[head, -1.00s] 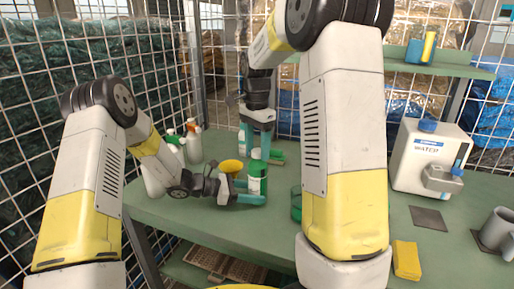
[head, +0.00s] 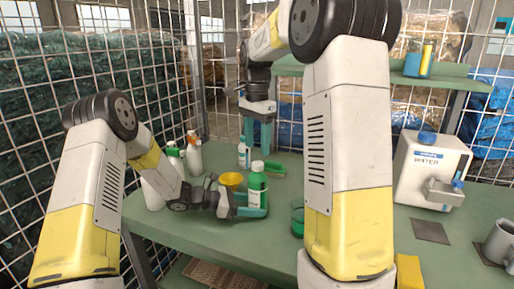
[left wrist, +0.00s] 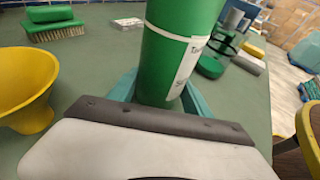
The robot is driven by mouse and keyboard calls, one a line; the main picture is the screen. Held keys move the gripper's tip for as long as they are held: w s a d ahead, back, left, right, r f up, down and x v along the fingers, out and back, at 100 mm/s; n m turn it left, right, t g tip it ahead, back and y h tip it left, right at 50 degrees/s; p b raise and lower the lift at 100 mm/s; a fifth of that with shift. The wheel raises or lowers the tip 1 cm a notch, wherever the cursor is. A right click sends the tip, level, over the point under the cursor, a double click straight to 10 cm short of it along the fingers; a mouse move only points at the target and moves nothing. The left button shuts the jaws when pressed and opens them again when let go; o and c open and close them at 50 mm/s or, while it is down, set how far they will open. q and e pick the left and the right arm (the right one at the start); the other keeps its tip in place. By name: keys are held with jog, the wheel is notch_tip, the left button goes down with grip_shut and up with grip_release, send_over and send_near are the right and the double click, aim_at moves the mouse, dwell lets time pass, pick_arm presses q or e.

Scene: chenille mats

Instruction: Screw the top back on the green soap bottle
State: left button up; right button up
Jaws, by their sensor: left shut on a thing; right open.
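The green soap bottle (head: 257,190) stands upright near the front of the green table, with a white label. A small green top (head: 257,166) shows on its neck; how tightly it sits cannot be told. My left gripper (head: 255,209) is shut around the lower part of the bottle, which also fills the upper middle of the left wrist view (left wrist: 175,55). There its top is out of frame. My right gripper (head: 258,133) points down, open and empty, above the bottle and apart from its top.
A yellow funnel (head: 231,179) is just left of the bottle, with spray bottles (head: 194,153) behind it. A green brush (left wrist: 54,22) and a small bottle (head: 243,153) stand behind. A water dispenser (head: 430,170) is farther right.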

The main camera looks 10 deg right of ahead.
pick_arm(q)
jog(key=o, duration=1.2)
jog(key=v, duration=1.1)
jog(key=shift+a+r, duration=0.1)
jog(key=shift+a, duration=0.4)
pick_arm(e)
jog(key=shift+r, duration=0.45)
notch_tip(320, 180, up, 6)
pick_arm(q)
jog(key=shift+r, duration=0.1)
pick_arm(e)
jog(key=shift+r, duration=0.1)
